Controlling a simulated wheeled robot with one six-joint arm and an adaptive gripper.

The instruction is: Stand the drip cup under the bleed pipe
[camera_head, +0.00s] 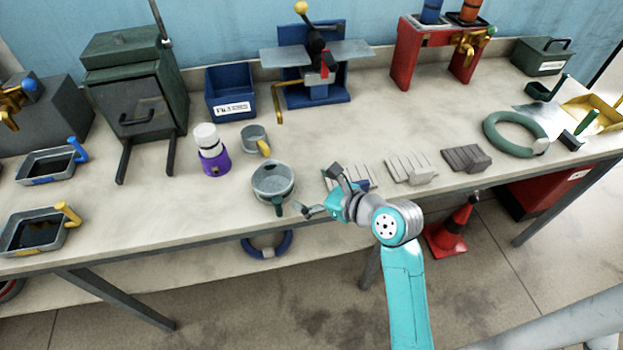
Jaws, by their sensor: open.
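A small grey cup (250,139) with a yellow handle stands upright on the workbench, left of centre. A larger grey round vessel (272,178) with a dark green handle stands nearer the front edge; which of the two is the drip cup I cannot tell for sure. A thin brass pipe (279,104), seemingly the bleed pipe, bends down from the blue bench device, behind and right of the small cup. Bare bench shows below its end. My gripper (319,190) is open and empty at the front edge, right of the larger vessel.
A white-and-purple bottle (213,155) stands left of the cups. A blue bin (231,92) and the blue device (317,75) stand behind. Grey ribbed blocks (408,168) lie to the right. A red stand (403,60) and green ring (515,133) are farther right.

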